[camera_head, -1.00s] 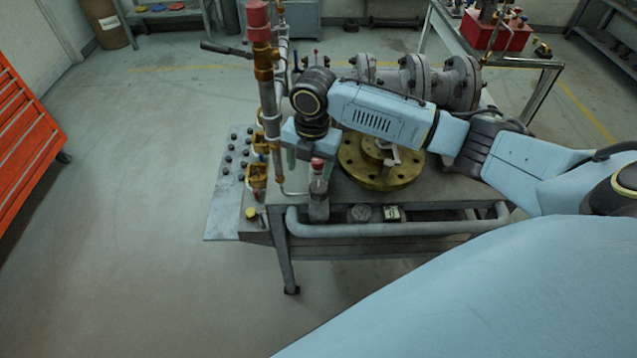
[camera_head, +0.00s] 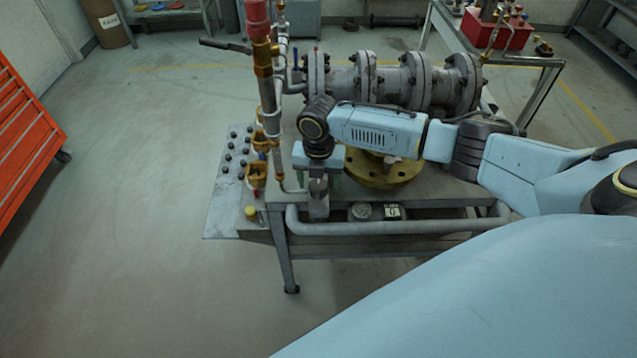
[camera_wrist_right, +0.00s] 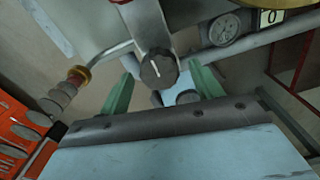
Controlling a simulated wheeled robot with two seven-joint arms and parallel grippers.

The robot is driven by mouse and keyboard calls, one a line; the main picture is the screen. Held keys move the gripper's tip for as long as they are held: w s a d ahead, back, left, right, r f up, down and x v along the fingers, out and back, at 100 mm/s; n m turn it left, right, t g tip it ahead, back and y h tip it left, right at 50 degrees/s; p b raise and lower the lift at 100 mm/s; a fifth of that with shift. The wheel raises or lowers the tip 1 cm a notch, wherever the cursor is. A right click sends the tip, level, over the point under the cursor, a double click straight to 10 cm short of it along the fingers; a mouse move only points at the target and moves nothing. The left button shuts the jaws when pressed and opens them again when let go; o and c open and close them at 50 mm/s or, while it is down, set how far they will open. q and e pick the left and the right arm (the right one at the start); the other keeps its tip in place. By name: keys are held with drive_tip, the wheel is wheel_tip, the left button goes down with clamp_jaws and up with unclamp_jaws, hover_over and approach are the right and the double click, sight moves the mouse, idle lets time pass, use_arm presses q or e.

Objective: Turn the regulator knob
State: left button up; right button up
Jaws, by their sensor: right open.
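The regulator knob (camera_wrist_right: 158,68) is dark and round with a white pointer line, on a grey metal body in the right wrist view. My right gripper (camera_wrist_right: 161,74) is open, with one green finger on each side of the knob and visible gaps between. No finger contact shows. In the head view the right gripper (camera_head: 320,180) hangs just above and around the top of the grey regulator body (camera_head: 318,206) at the table's front edge. The knob is hidden there by my gripper and wrist. My left gripper is not in view.
A copper and red vertical pipe (camera_head: 264,80) stands close left of my right wrist. A brass flange (camera_head: 385,176) lies under my forearm, with a grey flanged valve line (camera_head: 395,85) behind. A gauge (camera_wrist_right: 222,27) and grey pipe run along the table front.

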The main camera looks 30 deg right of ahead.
drive_tip(key=shift+f, duration=0.55)
drive_tip(key=c, duration=1)
drive_tip(key=shift+r, duration=0.1)
